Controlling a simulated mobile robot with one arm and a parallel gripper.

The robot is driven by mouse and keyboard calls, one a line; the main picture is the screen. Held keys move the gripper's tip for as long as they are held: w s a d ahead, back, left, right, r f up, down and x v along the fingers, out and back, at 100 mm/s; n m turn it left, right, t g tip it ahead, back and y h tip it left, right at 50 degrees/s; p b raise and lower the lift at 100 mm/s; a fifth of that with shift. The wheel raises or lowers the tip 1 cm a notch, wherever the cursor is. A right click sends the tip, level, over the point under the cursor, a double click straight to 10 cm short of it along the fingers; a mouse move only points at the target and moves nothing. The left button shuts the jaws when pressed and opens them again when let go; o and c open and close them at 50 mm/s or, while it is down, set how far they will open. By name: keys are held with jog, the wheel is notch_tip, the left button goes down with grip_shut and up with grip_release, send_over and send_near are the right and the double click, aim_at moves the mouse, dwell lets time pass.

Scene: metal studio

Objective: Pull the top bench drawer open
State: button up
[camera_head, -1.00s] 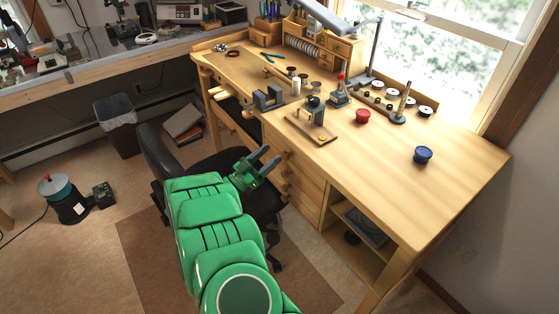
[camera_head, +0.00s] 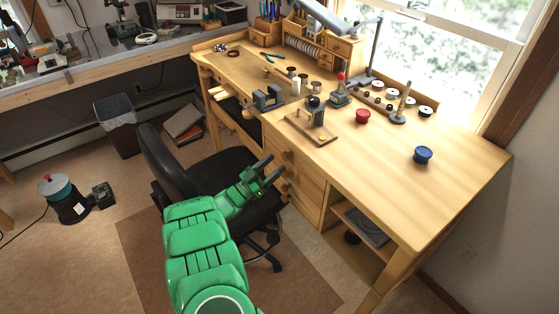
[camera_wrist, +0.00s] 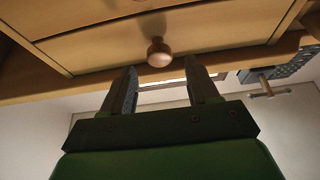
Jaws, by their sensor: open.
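The wooden bench's drawer column (camera_head: 302,185) stands right of the chair, with round knobs on its fronts. The drawers look closed. My gripper (camera_head: 273,168) is open and empty, close in front of the upper knobs. In the wrist view a round wooden knob (camera_wrist: 159,52) sits on a drawer front (camera_wrist: 205,42), just beyond and between the tips of my gripper (camera_wrist: 161,68). The fingers do not visibly touch it. Another drawer front shows above this one in the wrist view. The head view does not clearly show which knob my fingers face.
A black chair (camera_head: 170,165) stands beside and below my arm, close to the bench. The bench top (camera_head: 375,180) overhangs the drawers and carries small tools, a red spool (camera_head: 362,117) and a blue spool (camera_head: 422,155). An open shelf (camera_head: 350,255) lies right of the drawers.

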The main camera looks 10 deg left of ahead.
aim_at(283, 157)
jog(key=shift+x, duration=1.55)
grip_shut()
